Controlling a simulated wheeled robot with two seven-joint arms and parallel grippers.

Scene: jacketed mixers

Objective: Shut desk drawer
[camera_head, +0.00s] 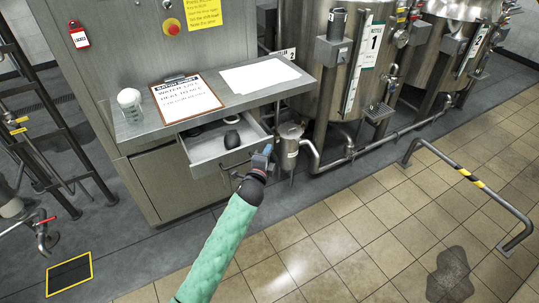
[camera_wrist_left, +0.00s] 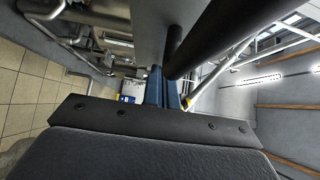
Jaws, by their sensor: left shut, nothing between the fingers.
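The desk drawer (camera_head: 203,149) stands open under the grey desk top in the head view, with dark objects lying inside it. My left gripper (camera_head: 262,157) is at the drawer's front right corner, on the outer side. Its blue fingers are shut with nothing between them. Whether they touch the drawer front, I cannot tell. In the left wrist view the blue fingertips (camera_wrist_left: 163,88) are together, close to a grey panel and a dark bar (camera_wrist_left: 205,35), which looks like the drawer's handle. My right gripper is in neither view.
On the desk top (camera_head: 232,98) are a clipboard (camera_head: 186,98), a white sheet (camera_head: 260,76) and a clear jar (camera_head: 130,103). A small steel pot (camera_head: 289,146) and steel mixers (camera_head: 335,85) stand right of the drawer.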

